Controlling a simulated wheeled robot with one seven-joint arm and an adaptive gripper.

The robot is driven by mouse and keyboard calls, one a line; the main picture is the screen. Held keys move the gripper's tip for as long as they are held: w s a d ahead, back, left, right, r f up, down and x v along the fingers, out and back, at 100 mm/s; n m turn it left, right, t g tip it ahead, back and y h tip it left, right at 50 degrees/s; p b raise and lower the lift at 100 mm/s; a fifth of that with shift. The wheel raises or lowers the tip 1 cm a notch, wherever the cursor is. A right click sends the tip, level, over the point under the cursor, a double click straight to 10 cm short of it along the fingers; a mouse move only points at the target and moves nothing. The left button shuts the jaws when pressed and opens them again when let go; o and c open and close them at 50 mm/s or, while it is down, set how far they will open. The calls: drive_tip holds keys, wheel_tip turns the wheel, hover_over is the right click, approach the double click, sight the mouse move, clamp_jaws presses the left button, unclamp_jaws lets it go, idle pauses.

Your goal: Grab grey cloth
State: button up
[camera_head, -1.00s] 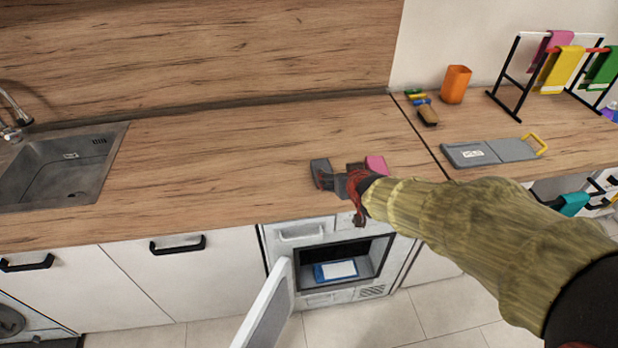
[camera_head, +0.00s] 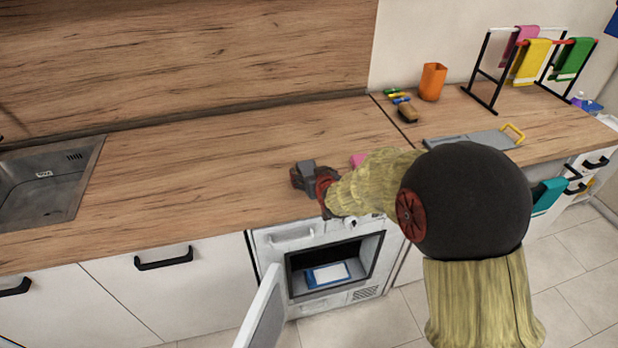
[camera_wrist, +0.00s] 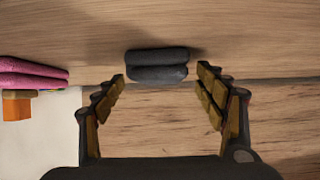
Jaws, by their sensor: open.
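A dark grey folded cloth (camera_wrist: 157,66) lies on the wooden counter, just ahead of my fingertips in the wrist view. In the head view the grey cloth (camera_head: 307,165) is a small shape right at my gripper (camera_head: 304,184), partly hidden by it. In the wrist view my gripper (camera_wrist: 161,78) is open, with one finger on each side and the cloth centred at the mouth between the tips. I cannot tell whether a finger touches it.
A pink cloth (camera_wrist: 35,75) lies on the counter to the side, mostly behind my arm in the head view. A low appliance door (camera_head: 264,315) hangs open.

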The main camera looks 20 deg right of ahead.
drive_tip(key=shift+w+f, duration=0.1)
drive_tip(key=shift+w, duration=0.15)
drive_tip(key=shift+c, duration=0.9)
drive_tip(key=c, duration=1.1)
